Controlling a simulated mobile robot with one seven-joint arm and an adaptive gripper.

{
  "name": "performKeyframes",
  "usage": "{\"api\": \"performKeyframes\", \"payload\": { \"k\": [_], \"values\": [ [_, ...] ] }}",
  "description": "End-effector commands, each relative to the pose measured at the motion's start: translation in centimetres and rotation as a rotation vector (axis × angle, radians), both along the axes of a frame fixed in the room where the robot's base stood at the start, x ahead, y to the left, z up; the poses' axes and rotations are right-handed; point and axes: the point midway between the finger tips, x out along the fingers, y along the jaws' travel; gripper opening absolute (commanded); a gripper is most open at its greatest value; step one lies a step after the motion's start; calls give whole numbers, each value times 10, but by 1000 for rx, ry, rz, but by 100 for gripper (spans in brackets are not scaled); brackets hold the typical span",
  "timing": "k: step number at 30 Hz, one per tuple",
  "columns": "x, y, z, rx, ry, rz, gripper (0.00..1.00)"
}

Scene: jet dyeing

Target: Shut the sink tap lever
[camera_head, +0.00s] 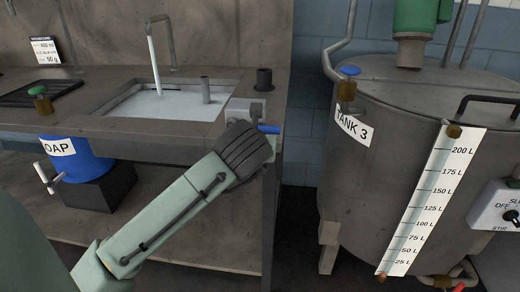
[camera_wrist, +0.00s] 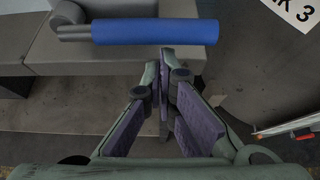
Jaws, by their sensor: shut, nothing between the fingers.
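The sink tap lever has a blue grip (camera_head: 268,129) at the right end of the sink counter, beside a grey block. In the wrist view the blue grip (camera_wrist: 155,31) lies level across the top, on a short grey stem. My gripper (camera_wrist: 166,60) is shut and empty, its tips just below the grip in the picture; I cannot tell whether they touch it. In the head view my gripper is hidden behind my wrist. A white stream runs from the tap spout (camera_head: 160,20) into the sink (camera_head: 130,102), which holds pale water.
Tank 3 (camera_head: 390,130) stands close to the right of the counter, with a level scale (camera_head: 432,200) on its front. A dark cup (camera_head: 264,79) stands behind the lever.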

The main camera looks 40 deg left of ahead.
Motion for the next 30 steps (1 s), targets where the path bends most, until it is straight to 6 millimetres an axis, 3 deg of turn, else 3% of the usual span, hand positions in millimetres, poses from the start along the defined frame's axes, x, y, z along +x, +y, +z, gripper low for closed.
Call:
{"api": "performKeyframes", "payload": {
  "k": [30],
  "values": [
    [1,-2,10,-98,-61,1,0]
  ]
}}
